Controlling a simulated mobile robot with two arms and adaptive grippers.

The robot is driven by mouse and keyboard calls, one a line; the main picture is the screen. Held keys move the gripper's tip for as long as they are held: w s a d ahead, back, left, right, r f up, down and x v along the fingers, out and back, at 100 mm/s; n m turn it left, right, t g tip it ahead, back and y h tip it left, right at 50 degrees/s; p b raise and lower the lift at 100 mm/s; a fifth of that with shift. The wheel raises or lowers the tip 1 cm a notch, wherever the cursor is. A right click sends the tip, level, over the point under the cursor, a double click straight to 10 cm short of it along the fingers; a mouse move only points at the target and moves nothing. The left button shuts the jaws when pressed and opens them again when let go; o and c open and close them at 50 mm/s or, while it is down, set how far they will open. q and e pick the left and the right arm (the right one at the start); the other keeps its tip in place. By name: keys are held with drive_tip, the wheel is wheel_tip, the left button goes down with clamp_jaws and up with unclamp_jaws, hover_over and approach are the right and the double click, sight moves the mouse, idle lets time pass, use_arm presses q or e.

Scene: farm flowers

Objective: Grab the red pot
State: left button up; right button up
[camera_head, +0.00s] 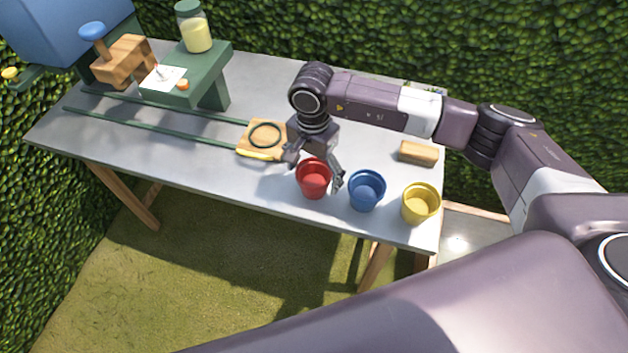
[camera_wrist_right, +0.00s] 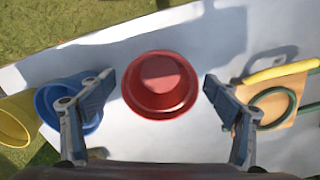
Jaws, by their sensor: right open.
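The red pot (camera_head: 314,180) stands upright near the front edge of the table, left of the blue pot. My right gripper (camera_head: 314,172) is over it, open, with one finger on each side of the pot in the picture. In the right wrist view the red pot (camera_wrist_right: 160,84) lies between the two spread fingers of my gripper (camera_wrist_right: 163,90), with a gap on both sides. I cannot tell how far down the fingertips reach beside the pot. My left gripper does not show.
The blue pot (camera_head: 367,191) and yellow pot (camera_head: 420,204) stand to the right along the front edge. A wooden board with a dark ring (camera_head: 248,152) lies to the left. A wooden block (camera_head: 418,152) lies behind. The grey table (camera_head: 180,155) is clear at front left.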

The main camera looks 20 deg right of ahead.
drive_tip(key=shift+c, duration=0.5)
drive_tip(key=c, duration=1.2)
drive_tip(key=shift+o, duration=0.2)
drive_tip(key=shift+r, duration=0.1)
